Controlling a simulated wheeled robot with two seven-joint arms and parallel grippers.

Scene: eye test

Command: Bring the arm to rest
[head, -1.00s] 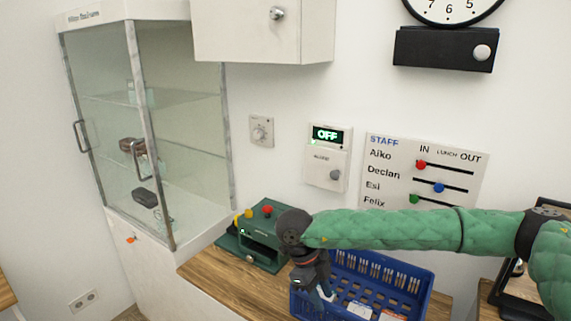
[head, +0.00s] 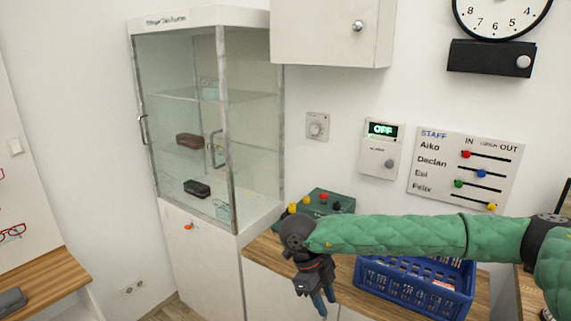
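My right arm, in a green quilted sleeve (head: 400,235), comes in from the right edge in the head view. Its dark wrist bends down to my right gripper (head: 324,302), which points downward. The two fingers show a small gap between them, with nothing visible in it. The gripper hangs in front of the wooden counter (head: 262,250), left of the blue basket (head: 415,293), and appears apart from it. The sleeve hides part of the green device (head: 340,205) with coloured knobs and the back of the basket. My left gripper is out of view.
A glass cabinet (head: 180,120) holding cases stands at the left. A wooden shelf (head: 40,283) with a dark case (head: 10,301) is at the far left. A wall cabinet (head: 325,30), an OFF panel (head: 380,150) and a staff board (head: 465,168) are behind the arm.

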